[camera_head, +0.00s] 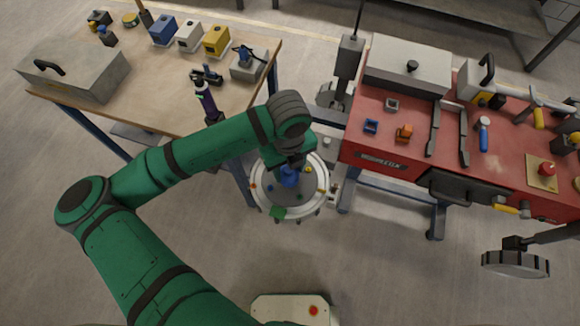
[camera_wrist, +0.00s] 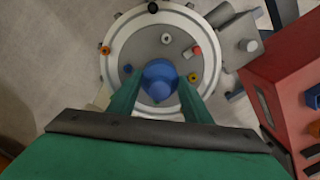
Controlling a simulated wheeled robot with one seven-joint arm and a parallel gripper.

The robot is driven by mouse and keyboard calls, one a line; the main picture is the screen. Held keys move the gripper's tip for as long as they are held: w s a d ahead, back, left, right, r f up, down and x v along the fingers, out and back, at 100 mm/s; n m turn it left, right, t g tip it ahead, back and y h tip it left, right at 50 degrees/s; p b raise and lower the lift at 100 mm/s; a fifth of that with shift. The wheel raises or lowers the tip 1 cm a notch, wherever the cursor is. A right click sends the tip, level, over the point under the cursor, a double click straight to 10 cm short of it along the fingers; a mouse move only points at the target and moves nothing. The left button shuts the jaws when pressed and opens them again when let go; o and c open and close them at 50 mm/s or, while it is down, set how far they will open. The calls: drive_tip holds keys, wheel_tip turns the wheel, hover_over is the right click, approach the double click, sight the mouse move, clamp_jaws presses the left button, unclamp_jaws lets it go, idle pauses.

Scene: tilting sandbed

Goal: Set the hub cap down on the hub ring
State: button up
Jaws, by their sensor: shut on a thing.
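My gripper (camera_head: 289,168) is over the middle of a round sandbed with a pale rim (camera_head: 258,198). In the wrist view its two green fingers (camera_wrist: 159,92) are shut on the blue, domed hub cap (camera_wrist: 160,76), one at each side. The hub cap also shows as a blue patch below the gripper in the head view (camera_head: 289,178). The sandbed rim curves around it in the wrist view (camera_wrist: 113,50). I cannot make out a separate hub ring; the cap and fingers hide the bed's middle. I cannot tell whether the cap touches the bed.
Small coloured pegs, such as a red one (camera_wrist: 197,51) and an orange one (camera_wrist: 104,50), stand around the cap. A red tool bench (camera_head: 400,170) stands close on the right. A wooden table (camera_head: 150,95) is at upper left. A wheel hangs at lower right (camera_head: 515,264).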

drive_tip(key=shift+d+f, duration=0.2)
drive_tip(key=shift+f, duration=0.5)
drive_tip(key=shift+w+f, duration=0.15)
drive_tip(key=shift+f, duration=0.05)
drive_tip(key=o, duration=1.6)
drive_tip(key=shift+o, duration=0.2)
drive_tip(key=shift+r, duration=0.55)
drive_tip(key=shift+w+r, duration=0.1)
drive_tip(key=shift+r, duration=2.15)
drive_tip(key=shift+d+r, duration=0.1)
drive_tip(key=shift+r, duration=0.45)
drive_tip(key=shift+s+a+r, duration=0.2)
drive_tip(key=shift+r, duration=0.45)
